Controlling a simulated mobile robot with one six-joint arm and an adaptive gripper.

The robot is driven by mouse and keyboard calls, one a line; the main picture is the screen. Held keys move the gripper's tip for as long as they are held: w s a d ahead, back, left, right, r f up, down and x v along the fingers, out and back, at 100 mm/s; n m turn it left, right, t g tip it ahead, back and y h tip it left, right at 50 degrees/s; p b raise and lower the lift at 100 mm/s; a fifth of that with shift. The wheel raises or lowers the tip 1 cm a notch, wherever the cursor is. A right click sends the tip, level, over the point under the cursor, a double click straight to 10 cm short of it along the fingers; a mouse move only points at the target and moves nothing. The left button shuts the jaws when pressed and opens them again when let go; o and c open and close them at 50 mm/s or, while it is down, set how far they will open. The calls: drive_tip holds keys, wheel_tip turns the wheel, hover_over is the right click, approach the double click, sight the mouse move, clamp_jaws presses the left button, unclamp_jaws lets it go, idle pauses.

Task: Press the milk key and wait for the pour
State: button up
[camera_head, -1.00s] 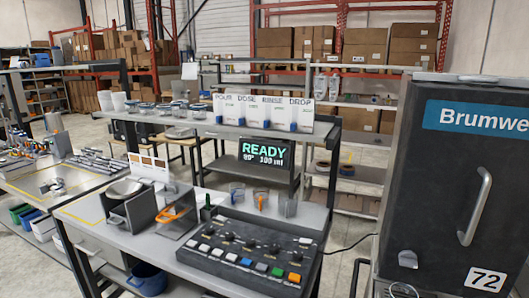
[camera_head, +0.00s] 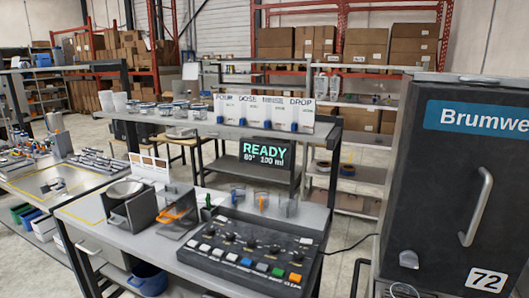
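A dark control panel (camera_head: 240,252) lies on the front bench. A row of small coloured keys runs along its near edge: white keys (camera_head: 205,247) at left, blue keys (camera_head: 246,262), then a grey key (camera_head: 262,267), a green key (camera_head: 278,272) and an orange key (camera_head: 295,278). Key labels are too small to read, so I cannot tell which is milk. A display (camera_head: 266,155) behind the panel reads READY with 100 ml below. No pouring shows. My gripper is not in view.
White dispensers (camera_head: 266,110) marked POUR, DOSE and DROP, one label unclear, stand on the raised shelf. A dark Brumwe cabinet (camera_head: 450,180) with a handle stands at right. A metal box with an orange handle (camera_head: 176,214) sits left of the panel. A cable (camera_head: 348,246) leaves the panel's right side.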

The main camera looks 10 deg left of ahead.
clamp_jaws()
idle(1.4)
